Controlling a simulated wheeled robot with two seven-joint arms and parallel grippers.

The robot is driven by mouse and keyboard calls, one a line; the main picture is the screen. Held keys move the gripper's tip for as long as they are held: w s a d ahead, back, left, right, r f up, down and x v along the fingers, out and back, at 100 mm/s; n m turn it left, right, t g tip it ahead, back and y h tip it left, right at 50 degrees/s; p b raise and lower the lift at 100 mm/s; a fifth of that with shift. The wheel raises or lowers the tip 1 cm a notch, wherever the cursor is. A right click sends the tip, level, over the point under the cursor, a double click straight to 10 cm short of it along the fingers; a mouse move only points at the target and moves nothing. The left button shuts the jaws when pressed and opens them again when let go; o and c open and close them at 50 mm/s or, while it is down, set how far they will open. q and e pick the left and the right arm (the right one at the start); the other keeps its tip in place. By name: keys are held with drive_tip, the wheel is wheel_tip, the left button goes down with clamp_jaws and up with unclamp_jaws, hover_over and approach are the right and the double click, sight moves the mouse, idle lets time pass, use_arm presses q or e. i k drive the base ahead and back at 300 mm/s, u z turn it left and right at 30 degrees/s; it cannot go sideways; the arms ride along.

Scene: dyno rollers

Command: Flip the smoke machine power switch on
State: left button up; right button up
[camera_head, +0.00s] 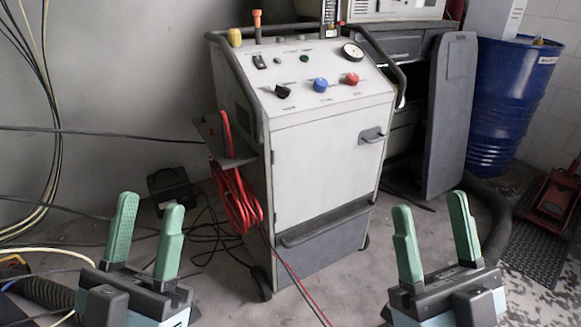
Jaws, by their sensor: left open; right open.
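The smoke machine (325,160) is a light grey wheeled cabinet standing upright in the middle of the head view. The panel also has a black knob (282,91), a blue knob (320,85), a red knob (352,79) and a round gauge (352,52). My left gripper (147,232) is open and empty, low at the left, apart from the machine. My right gripper (433,234) is open and empty, low at the right, also apart from it.
A red hose (238,203) hangs on the machine's left side, with cables on the floor. A blue drum (505,105) and a dark upright panel (450,115) stand at the right. A red jack (556,192) lies right. Floor before the machine is mostly clear.

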sight(259, 62)
drive_tip(key=z, duration=0.55)
drive_tip(key=k, duration=0.65)
drive_tip(key=z, duration=0.75)
drive_tip(key=i, duration=1)
drive_tip(key=u, duration=0.85)
drive_tip(key=i, duration=0.85)
drive_tip(key=u, duration=0.85)
